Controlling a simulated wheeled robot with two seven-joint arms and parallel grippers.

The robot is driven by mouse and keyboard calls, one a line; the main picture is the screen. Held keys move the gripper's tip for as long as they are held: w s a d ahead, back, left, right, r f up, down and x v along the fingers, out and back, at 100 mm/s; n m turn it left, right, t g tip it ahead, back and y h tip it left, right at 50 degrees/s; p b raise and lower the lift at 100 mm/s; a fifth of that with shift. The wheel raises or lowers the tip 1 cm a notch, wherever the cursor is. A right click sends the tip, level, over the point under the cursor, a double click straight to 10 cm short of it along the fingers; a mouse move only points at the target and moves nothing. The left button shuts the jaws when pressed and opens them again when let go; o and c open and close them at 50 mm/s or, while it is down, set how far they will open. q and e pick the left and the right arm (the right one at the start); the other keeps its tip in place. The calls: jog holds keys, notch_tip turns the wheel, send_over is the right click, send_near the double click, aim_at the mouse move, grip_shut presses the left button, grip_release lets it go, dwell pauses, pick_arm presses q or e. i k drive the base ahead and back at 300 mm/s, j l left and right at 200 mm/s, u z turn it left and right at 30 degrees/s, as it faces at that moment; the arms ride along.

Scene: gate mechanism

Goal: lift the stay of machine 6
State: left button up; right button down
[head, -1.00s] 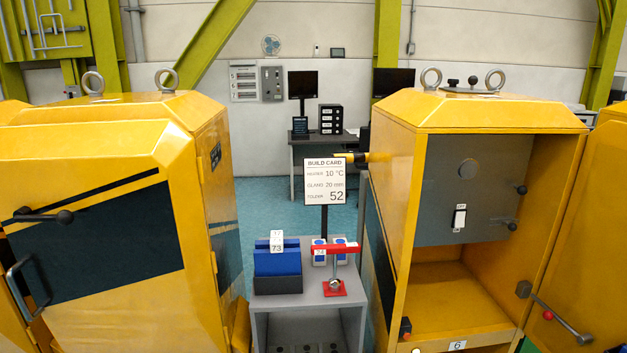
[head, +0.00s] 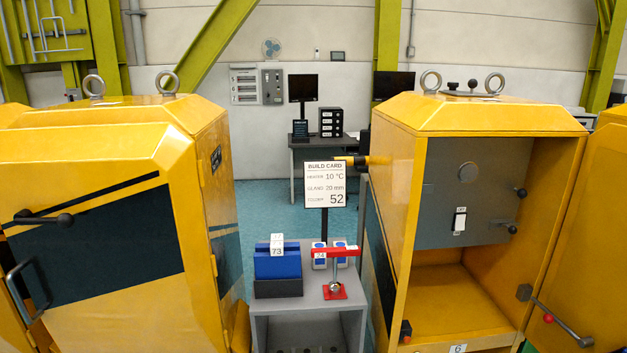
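Machine 6 (head: 406,200) is the yellow cabinet on the right, with a plate marked 6 (head: 457,348) at its bottom front edge. Its door (head: 590,240) stands open to the right. A dark rod with a red ball (head: 548,318) slants down from a dark block on the cabinet's right front edge towards the door; it looks like the stay. Whether it touches the door is hard to tell. Neither of my grippers is in view.
A closed yellow cabinet (head: 110,310) with a dark panel stands on the left. Between the cabinets, a grey stand (head: 308,300) carries a blue block (head: 277,264), a red-topped tool (head: 336,253) and a build card (head: 325,185). Machine 6's lower compartment (head: 445,280) is empty.

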aim_at(550, 317)
jog(key=l+z, duration=0.1)
jog(key=z, duration=0.8)
jog(key=i+l+z, duration=0.1)
jog(key=z, duration=0.35)
